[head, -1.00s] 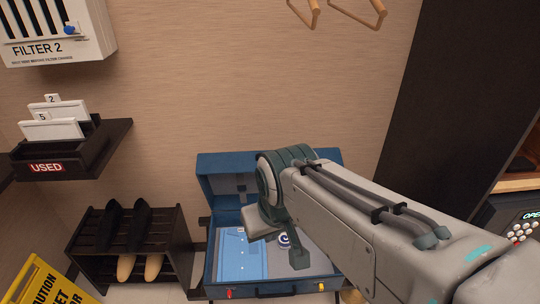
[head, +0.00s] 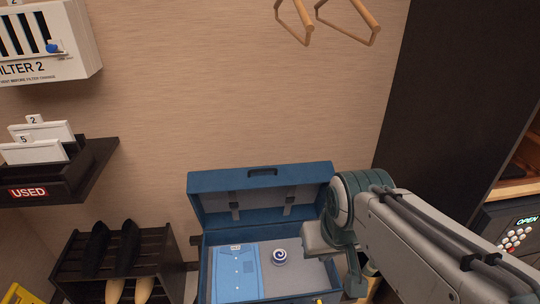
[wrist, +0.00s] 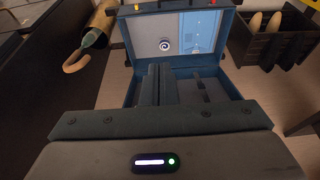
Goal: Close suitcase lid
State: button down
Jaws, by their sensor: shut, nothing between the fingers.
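The blue suitcase (head: 206,262) stands open against the wall. Its lid (head: 262,174) is raised and tilted back, with a grey lining and dark straps inside. A folded blue shirt (head: 237,272) and a round item with a blue swirl (head: 280,257) lie in the base. The shirt (wrist: 199,35) and the swirl item (wrist: 165,44) also show in the wrist view. My gripper (wrist: 159,72) is shut and empty, its fingers in front of the suitcase in the wrist view. In the head view my arm covers the suitcase's right side, and the fingertips are hidden. Contact with the lid cannot be told.
A dark shoe rack (head: 85,262) with shoes stands left of the suitcase. A USED tray shelf (head: 60,180) and a filter box (head: 50,50) are on the left wall. Wooden hangers (head: 345,25) hang above. A dark panel and a keypad safe (head: 515,238) are at right.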

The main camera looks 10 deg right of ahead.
aim_at(241, 197)
jog(key=i, duration=0.95)
